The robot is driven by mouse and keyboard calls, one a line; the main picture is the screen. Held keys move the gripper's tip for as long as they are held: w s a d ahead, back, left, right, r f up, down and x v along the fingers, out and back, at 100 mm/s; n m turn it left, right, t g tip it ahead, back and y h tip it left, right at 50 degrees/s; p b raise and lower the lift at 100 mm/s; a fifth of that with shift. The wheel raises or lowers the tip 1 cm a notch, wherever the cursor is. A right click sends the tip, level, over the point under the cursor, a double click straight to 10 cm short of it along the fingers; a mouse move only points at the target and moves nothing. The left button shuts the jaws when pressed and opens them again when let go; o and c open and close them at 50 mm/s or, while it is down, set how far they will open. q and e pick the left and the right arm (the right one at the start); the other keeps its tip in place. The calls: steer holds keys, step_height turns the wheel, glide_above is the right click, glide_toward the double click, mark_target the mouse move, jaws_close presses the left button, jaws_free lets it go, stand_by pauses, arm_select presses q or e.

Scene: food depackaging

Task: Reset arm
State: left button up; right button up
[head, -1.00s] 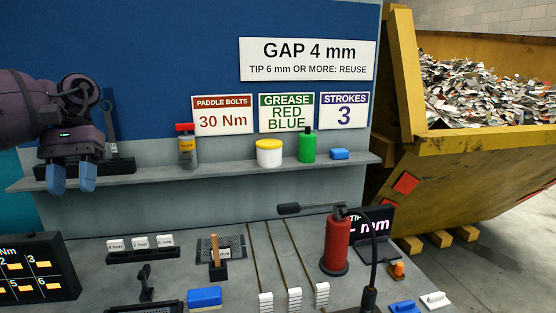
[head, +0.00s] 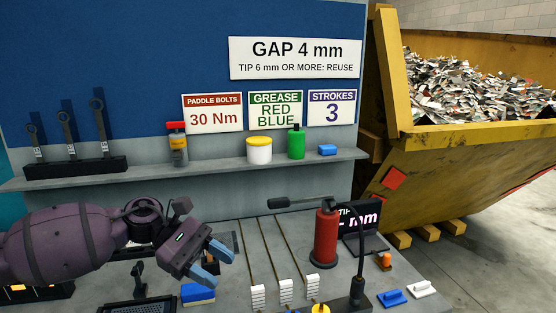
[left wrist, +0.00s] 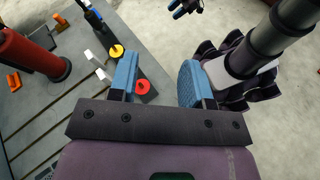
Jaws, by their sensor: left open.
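My left gripper (head: 216,265) is purple with blue fingers. In the head view it hangs over the bench, left of the three slots. Its fingers are apart and nothing is between them. In the left wrist view the open fingers (left wrist: 158,80) show with a red knob (left wrist: 143,86) and a yellow knob (left wrist: 117,51) beyond them. A small dark part with blue tips (left wrist: 184,10) at the top edge of the left wrist view looks like my right gripper; its jaws are too small to read. The right gripper does not show in the head view.
A red grease cylinder (head: 326,240) with a lever stands on the bench (head: 232,300). A blue block (head: 197,294) lies below the gripper. The shelf (head: 220,164) holds wrenches (head: 70,135), a yellow-lidded tub (head: 259,151) and a green bottle (head: 296,143). A yellow skip (head: 450,160) stands right.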

arm_select(q)
steer(key=d+n+t+h, duration=0.65)
steer(key=n+t, duration=0.55)
steer(key=n, duration=0.7)
steer(key=s+a+f+n+t+y, duration=0.3)
steer(key=a+f+n+y, duration=0.5)
steer(key=n, duration=0.7)
steer(key=s+a+f+n+t+y, duration=0.3)
steer(key=a+f+n+y, duration=0.3)
steer(key=n+y, duration=0.65)
steer(key=s+a+f+n+g, duration=0.3)
steer(key=s+n, duration=0.2)
steer(key=s, duration=0.2)
steer(key=s+a+f+n+g, duration=0.3)
steer(key=s+n+g, duration=0.1)
steer(key=s+n, duration=0.15)
steer(key=s+a+f+n+g, duration=0.3)
steer(key=s+n, duration=0.1)
steer(key=s, duration=0.4)
steer(key=w+f+t+b, duration=0.3)
steer(key=f+b, duration=0.2)
steer(key=f, duration=0.5)
steer(key=w+f+t+h+b, duration=0.1)
steer(key=w+f+t+b, duration=0.2)
steer(key=f, duration=0.8)
steer(key=shift+w+f+m+t+b, duration=0.15)
steer(key=shift+w+m+t+b, duration=0.25)
steer(key=shift+t+b, duration=0.5)
